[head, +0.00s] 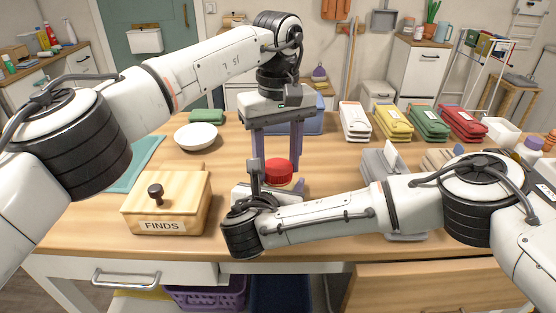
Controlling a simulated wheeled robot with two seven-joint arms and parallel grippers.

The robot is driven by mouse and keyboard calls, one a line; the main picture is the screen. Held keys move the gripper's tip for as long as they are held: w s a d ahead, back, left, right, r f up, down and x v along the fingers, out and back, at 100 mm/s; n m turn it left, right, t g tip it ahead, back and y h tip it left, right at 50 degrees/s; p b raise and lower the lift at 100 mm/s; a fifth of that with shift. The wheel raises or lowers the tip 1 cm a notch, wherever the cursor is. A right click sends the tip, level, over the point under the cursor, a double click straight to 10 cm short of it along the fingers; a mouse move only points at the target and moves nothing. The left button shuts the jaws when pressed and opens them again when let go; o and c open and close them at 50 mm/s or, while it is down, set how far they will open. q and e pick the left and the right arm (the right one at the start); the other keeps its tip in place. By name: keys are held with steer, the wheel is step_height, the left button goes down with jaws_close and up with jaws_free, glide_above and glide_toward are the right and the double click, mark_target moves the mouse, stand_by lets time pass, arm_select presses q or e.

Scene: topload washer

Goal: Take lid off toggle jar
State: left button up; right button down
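A round red lid (278,168) shows in the head view near the middle of the table; what is below it is hidden behind my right wrist, so I cannot see a jar body or toggle. My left gripper (278,174) points straight down with its two purple-grey fingers spread wide. One finger shows on each side of the red lid in the picture; I cannot tell whether they touch it.
A wooden box marked FINDS (166,203) stands at front left, with a white bowl (195,137) behind it. Yellow (393,122), green (428,124) and red (462,124) cases line the back right. A grey case (384,165) lies behind my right forearm.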

arm_select(q)
steer(key=shift+d+r+n, duration=0.1)
steer(key=shift+d+n, duration=0.1)
steer(key=shift+n, duration=1.4)
arm_select(e)
steer(key=shift+s+a, duration=0.1)
steer(key=shift+a, duration=0.15)
arm_select(q)
steer(key=o, duration=1.2)
arm_select(e)
steer(key=shift+d, duration=0.1)
arm_select(q)
steer(key=shift+s+a, duration=0.1)
arm_select(e)
steer(key=shift+w+d, duration=0.2)
steer(key=shift+d, duration=0.05)
